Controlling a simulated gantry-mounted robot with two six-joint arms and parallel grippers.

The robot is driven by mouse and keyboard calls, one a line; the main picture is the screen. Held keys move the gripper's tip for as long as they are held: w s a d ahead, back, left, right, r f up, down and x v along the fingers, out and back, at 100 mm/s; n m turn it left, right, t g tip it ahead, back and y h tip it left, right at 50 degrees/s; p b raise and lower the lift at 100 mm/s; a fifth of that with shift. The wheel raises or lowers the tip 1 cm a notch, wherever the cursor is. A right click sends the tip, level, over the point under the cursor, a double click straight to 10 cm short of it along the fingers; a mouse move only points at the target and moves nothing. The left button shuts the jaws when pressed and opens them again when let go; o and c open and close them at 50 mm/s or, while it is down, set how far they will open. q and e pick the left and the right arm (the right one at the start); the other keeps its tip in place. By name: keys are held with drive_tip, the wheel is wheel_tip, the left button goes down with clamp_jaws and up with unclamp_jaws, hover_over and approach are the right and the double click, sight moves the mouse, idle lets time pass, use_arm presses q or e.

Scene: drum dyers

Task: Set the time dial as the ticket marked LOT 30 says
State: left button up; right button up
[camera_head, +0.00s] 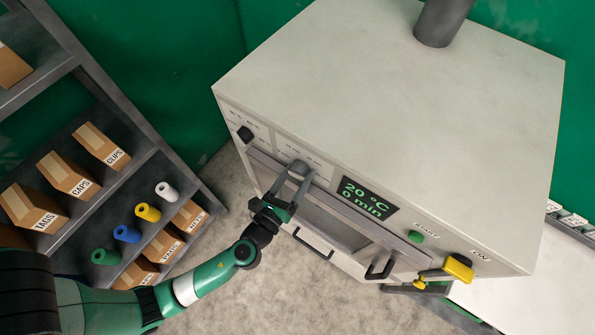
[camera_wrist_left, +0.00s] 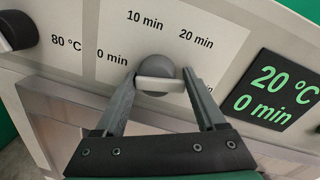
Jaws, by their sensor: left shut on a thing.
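The time dial (camera_wrist_left: 155,76) is a round grey knob with a pale bar across it, on the machine's front panel. Marks for 0 min, 10 min and 20 min show around it; another mark is partly hidden behind a finger. My left gripper (camera_head: 295,180) is shut on the time dial, one finger on each side in the left wrist view (camera_wrist_left: 162,88). The display (camera_head: 366,198) reads 20 °C and 0 min. No ticket readable as LOT 30 is in view. My right gripper is not in view.
A black temperature dial (camera_head: 245,134) sits left of the time dial. A green button (camera_head: 416,237) and a yellow handle (camera_head: 458,268) are at the panel's right. A shelf (camera_head: 130,178) with boxes and coloured rolls stands left. Small white cards (camera_head: 573,218) are unreadable.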

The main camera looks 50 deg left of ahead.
use_arm(q)
drive_tip(key=shift+s+a+f+m, duration=0.1)
drive_tip(key=shift+f+m, duration=0.05)
drive_tip(key=shift+m, duration=0.45)
drive_tip(key=shift+s+a+f+m, duration=0.1)
drive_tip(key=shift+f+m, duration=0.05)
drive_tip(key=shift+m, duration=0.45)
drive_tip(key=o, duration=0.9)
drive_tip(key=shift+o, duration=1.1)
drive_tip(key=shift+a, duration=0.1)
drive_tip(key=shift+r, duration=0.1)
drive_tip(key=shift+r, duration=0.1)
